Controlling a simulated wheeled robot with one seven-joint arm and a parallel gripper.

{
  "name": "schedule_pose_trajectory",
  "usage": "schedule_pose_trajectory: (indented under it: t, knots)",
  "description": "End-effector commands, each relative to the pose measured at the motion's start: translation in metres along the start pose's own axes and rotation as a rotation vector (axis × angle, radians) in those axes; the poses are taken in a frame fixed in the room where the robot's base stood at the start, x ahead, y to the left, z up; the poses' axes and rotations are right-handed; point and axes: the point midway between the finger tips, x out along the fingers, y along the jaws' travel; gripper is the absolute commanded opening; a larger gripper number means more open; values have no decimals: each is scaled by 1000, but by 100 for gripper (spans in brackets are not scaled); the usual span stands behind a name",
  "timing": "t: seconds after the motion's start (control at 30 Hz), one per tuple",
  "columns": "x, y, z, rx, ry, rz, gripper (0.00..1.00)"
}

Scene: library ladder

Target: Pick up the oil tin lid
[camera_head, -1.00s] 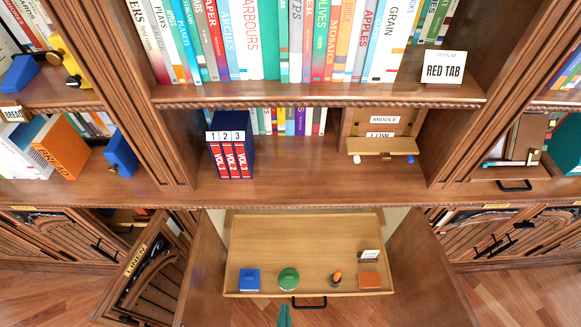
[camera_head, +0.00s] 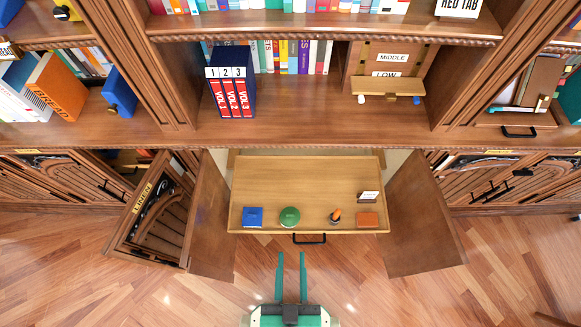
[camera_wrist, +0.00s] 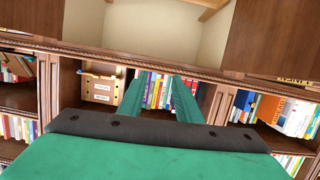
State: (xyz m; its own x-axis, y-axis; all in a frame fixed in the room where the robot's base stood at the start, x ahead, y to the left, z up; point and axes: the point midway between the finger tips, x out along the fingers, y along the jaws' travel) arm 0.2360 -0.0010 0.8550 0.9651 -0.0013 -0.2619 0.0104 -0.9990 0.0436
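A round green tin (camera_head: 290,216) stands on the pulled-out wooden tray (camera_head: 305,175) in the open lower cabinet, near its front edge. Its top looks like a flat green disc, probably the oil tin lid; I cannot make out a separate lid. My gripper (camera_head: 291,256) is in front of the tray, short of its front edge, with two green fingers apart and nothing between them. In the wrist view my gripper (camera_wrist: 157,84) also shows its fingers spread, with shelf books behind. The tin is not visible there.
A black handle (camera_head: 309,239) juts from the tray front. Open doors (camera_head: 424,215) flank it. The floor in front is clear.

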Motion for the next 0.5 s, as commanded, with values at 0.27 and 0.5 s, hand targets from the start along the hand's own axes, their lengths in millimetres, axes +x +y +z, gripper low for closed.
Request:
schedule_pose_trajectory:
  t: [0.27,0.5]
  knots:
    - [68,6,78,-285,-210,-39,31]
    - [129,14,137,-556,-419,-124,31]
